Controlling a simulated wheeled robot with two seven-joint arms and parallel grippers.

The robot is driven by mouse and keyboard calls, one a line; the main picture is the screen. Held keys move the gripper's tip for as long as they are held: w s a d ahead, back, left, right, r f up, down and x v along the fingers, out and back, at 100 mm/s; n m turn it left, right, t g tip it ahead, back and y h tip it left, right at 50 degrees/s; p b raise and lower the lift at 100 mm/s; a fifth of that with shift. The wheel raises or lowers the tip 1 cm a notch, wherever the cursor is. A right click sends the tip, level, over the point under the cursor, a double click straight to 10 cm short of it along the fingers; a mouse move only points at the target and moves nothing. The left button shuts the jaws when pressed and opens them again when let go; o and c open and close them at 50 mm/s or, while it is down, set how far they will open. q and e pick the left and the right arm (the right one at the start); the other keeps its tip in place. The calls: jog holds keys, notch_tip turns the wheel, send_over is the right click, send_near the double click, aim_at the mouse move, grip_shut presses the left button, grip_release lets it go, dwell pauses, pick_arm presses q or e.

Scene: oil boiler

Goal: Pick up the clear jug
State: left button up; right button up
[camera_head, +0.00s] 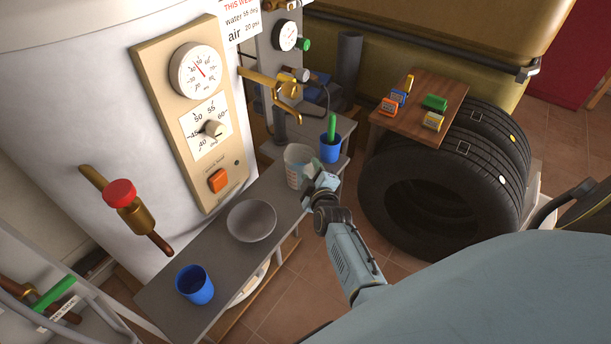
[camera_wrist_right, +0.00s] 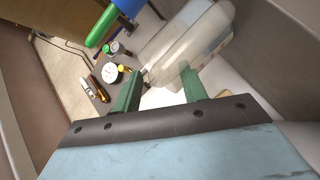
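The clear jug (camera_head: 298,163) stands upright on the grey bench, near its far end. It has faint markings on its side. My right gripper (camera_head: 318,184) is at the jug's near right side in the head view. In the right wrist view the jug (camera_wrist_right: 192,42) fills the upper middle, just beyond the two green fingers of my right gripper (camera_wrist_right: 160,82). The fingers are spread apart, with part of the jug showing between and past their tips. I cannot tell whether they touch it. My left gripper is not in view.
On the grey bench (camera_head: 180,262) are a blue cup (camera_head: 195,285), a grey bowl (camera_head: 251,221) and a blue cup (camera_head: 330,149) holding a green-handled thing (camera_head: 332,127), close behind the jug. A brass tap (camera_head: 268,82) juts above. Tires (camera_head: 440,195) stand to the right.

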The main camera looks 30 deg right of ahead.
grip_shut()
dwell(1.3)
